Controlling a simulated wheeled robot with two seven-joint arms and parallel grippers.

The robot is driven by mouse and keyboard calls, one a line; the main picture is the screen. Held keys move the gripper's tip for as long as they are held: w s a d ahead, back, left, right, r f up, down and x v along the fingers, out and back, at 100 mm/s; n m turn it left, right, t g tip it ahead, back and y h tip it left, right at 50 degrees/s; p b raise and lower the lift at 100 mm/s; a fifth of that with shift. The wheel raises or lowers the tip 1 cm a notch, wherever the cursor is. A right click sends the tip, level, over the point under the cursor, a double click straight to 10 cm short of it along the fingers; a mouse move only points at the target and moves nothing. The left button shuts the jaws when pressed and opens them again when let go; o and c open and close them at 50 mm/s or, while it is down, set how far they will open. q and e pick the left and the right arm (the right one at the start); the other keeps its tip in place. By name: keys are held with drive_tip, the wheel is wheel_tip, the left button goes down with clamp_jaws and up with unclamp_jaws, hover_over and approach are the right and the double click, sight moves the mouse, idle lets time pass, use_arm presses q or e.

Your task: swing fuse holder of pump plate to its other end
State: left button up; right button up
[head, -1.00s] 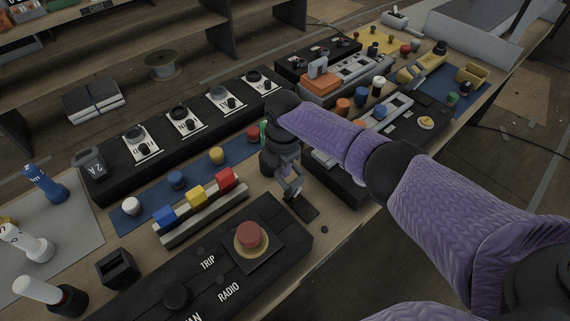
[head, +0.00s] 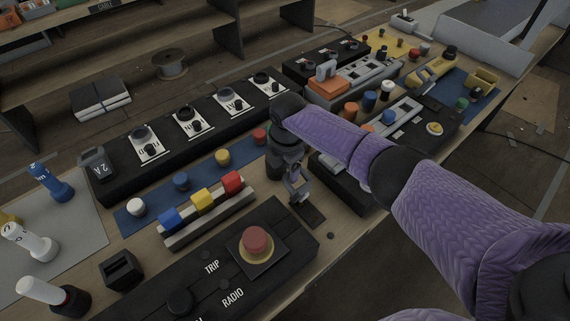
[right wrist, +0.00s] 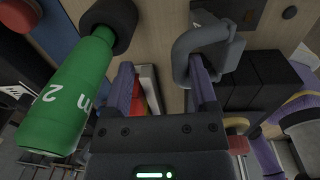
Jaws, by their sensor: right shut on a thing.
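My right gripper (head: 298,186) reaches down to the bench from the right, between the colored block row and the dark boxes. It is shut on a grey bent piece (right wrist: 205,42), which hooks around one purple finger in the right wrist view. The piece sits beside a small dark plate (head: 308,214) on the wood, also at the top of the right wrist view (right wrist: 238,10). This may be the fuse holder and its plate; I cannot read a pump label. The piece's far end is partly hidden by the gripper. My left gripper is not in view.
A green cylinder (right wrist: 70,95) with white marks stands close beside the gripper. A black panel with a red button (head: 255,240) lies in front. Red, yellow and blue blocks (head: 203,201) stand left. A black box with white plates (head: 190,122) lies behind.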

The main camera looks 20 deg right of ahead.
wheel_tip(320, 180, up, 10)
drive_tip(key=p, duration=0.3)
drive_tip(key=shift+s+p, duration=0.25)
drive_tip(key=shift+p, duration=0.1)
drive_tip(key=shift+d, duration=0.1)
drive_tip(key=shift+s+f, duration=0.1)
